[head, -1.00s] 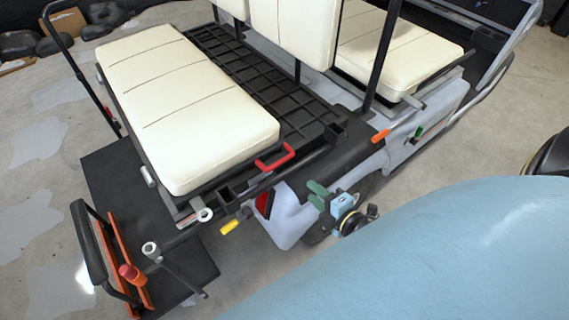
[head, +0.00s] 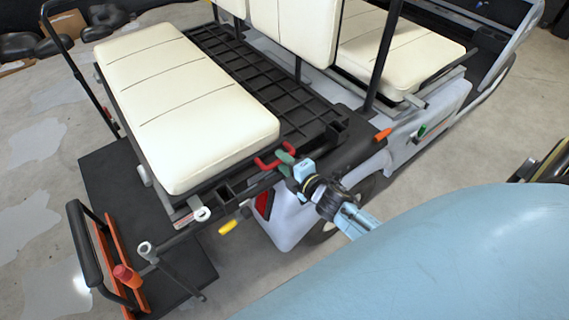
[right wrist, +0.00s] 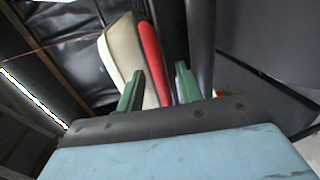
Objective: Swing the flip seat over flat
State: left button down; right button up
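The flip seat (head: 185,105) is a cream cushion on a dark frame at the rear of the cart. It lies level, cushion up, beside a black slatted deck (head: 255,75). A red handle (head: 267,165) sits at its near right corner. My right gripper (head: 284,155), with green fingertips, is at the right end of this handle. In the right wrist view, the fingers (right wrist: 158,92) are apart, and the red handle (right wrist: 150,55) shows between them, with the cream cushion (right wrist: 122,50) behind. Whether they touch the handle I cannot tell. My left gripper is out of view.
Cream backrests (head: 290,30) and a black post (head: 383,55) stand behind the deck. An orange grip (head: 383,134), a green grip (head: 421,131) and a yellow grip (head: 228,227) stick out nearby. A black-and-orange rail (head: 88,245) stands at the lower left.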

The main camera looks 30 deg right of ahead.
jog(key=shift+w, duration=0.1)
grip_shut()
dwell(0.4)
